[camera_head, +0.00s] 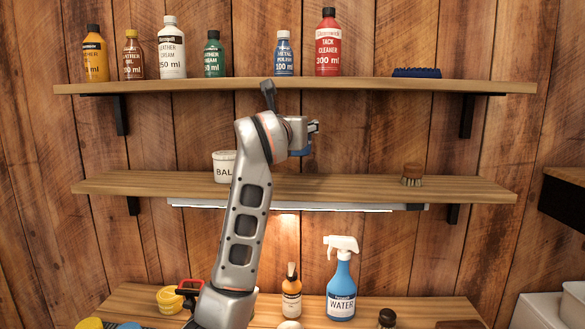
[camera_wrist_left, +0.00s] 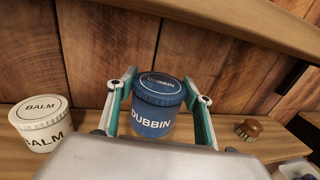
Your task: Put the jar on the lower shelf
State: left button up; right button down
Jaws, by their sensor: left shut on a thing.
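The blue jar labelled DUBBIN (camera_wrist_left: 153,120) is upright between the fingers of my left gripper (camera_wrist_left: 158,84) in the left wrist view. The gripper is shut on it. In the head view my left gripper (camera_head: 306,132) is largely hidden behind my arm, with a bit of blue showing; it appears above the lower shelf (camera_head: 330,187), left of the shelf's right end. The lower shelf also shows in the left wrist view (camera_wrist_left: 232,143). The jar's base is partly hidden by the wrist housing. My right gripper is not in view.
A white BALM jar (camera_head: 223,167) stands on the lower shelf at left, and a brush (camera_head: 412,175) at right; the shelf between them looks clear. The upper shelf (camera_head: 350,86) with several bottles overhangs. A spray bottle (camera_head: 341,285) stands on the bench below.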

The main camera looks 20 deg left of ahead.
pick_arm(q)
jog(key=f, duration=0.2)
jog(key=shift+s+f, duration=0.3)
jog(key=shift+f, duration=2.55)
jog(key=shift+f, duration=0.15)
jog(key=o, duration=1.4)
jog(key=shift+w, duration=0.1)
jog(key=shift+o, duration=0.2)
jog(key=shift+p, duration=0.3)
jog(key=s+d+b, duration=0.1)
jog(key=s, duration=1.1)
